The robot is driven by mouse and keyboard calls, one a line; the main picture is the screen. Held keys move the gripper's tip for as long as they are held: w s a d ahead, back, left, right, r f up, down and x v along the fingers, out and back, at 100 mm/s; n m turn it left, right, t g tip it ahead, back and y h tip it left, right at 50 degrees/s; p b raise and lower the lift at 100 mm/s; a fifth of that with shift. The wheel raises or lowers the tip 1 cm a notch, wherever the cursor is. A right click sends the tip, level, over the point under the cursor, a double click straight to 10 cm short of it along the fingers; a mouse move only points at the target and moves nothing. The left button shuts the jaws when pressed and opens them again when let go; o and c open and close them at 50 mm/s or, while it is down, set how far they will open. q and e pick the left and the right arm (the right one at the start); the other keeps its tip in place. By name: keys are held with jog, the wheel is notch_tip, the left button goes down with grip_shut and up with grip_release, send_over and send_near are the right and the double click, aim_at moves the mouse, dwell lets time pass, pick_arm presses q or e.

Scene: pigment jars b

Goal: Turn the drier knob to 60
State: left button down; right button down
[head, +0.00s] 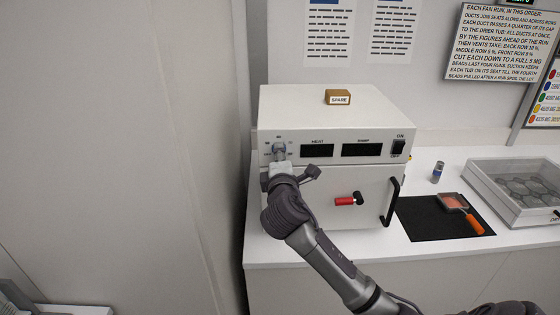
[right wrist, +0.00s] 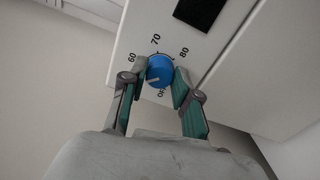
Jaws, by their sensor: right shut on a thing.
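The white drier (head: 335,105) stands on the counter, with its control panel facing me. Its blue knob (right wrist: 160,68) shows in the right wrist view, with 60, 70 and 80 printed around it and OFF below, partly covered. A pale pointer mark shows on the knob's lower left part; I cannot tell exactly which label it faces. My right gripper (right wrist: 160,80) is shut on the knob, one finger on each side. In the head view my right gripper (head: 279,153) hides the knob at the panel's left end. My left gripper is out of view.
The panel has two dark displays (head: 317,150) and a black ON switch (head: 399,147). A black door handle (head: 391,202) and a red-handled part (head: 347,201) are on the front. A SPARE box (head: 338,97) sits on top. A black mat (head: 420,218) lies to the right.

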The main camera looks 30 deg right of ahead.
jog(key=shift+f+m+b, duration=0.15)
jog(key=shift+m+b, duration=1.15)
jog(key=shift+m, duration=2.6)
jog(key=c, duration=0.8)
grip_release()
jog(key=shift+c, duration=0.2)
jog(key=v, duration=1.2)
